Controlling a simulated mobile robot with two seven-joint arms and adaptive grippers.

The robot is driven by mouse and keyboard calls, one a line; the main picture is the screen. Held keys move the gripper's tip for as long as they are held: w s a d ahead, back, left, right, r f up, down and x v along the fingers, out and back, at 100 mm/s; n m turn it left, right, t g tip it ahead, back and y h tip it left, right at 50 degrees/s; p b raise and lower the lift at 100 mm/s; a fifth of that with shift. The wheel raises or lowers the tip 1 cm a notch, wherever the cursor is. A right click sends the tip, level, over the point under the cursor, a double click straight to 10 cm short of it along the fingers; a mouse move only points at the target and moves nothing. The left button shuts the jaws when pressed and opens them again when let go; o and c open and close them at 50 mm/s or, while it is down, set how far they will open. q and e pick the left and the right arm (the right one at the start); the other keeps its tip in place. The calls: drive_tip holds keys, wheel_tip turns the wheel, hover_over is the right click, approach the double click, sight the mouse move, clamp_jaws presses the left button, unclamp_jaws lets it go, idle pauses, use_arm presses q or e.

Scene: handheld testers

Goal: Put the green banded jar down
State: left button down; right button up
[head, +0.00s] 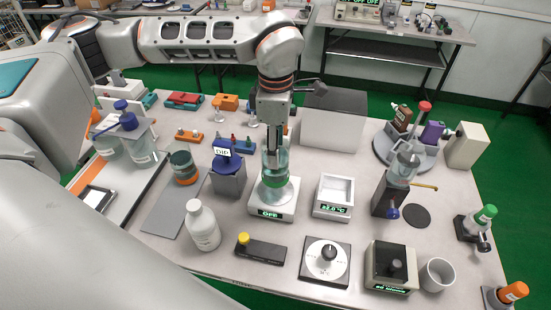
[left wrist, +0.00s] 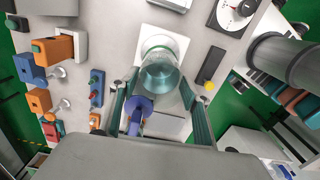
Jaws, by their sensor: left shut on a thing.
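The green banded jar (head: 275,183), clear glass with a green band, is upright over a white scale (head: 259,211) whose display reads OFF. My left gripper (head: 272,155) comes down from above and is shut on the jar's upper part. In the left wrist view the jar (left wrist: 160,76) sits between the two fingers of my left gripper (left wrist: 163,105), with the white scale (left wrist: 165,42) beyond it. The jar's base is at or just above the scale's plate; I cannot tell whether it touches. My right gripper is not in view.
A blue-topped block (head: 228,178) stands close left of the scale, and a small white tray device (head: 333,197) close right. A white bottle (head: 203,226), a yellow-knobbed black bar (head: 260,249) and a dial box (head: 325,262) are in front. A jar with an orange band (head: 184,170) stands farther left.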

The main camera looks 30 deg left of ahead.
use_arm(q)
drive_tip(key=shift+f, duration=2.25)
drive_tip(key=c, duration=1)
unclamp_jaws()
drive_tip(key=shift+f, duration=0.1)
drive_tip(key=shift+c, duration=0.2)
wheel_tip(320, 180, up, 12)
drive_tip(key=shift+r, duration=0.2)
drive_tip(key=shift+s+f, duration=0.1)
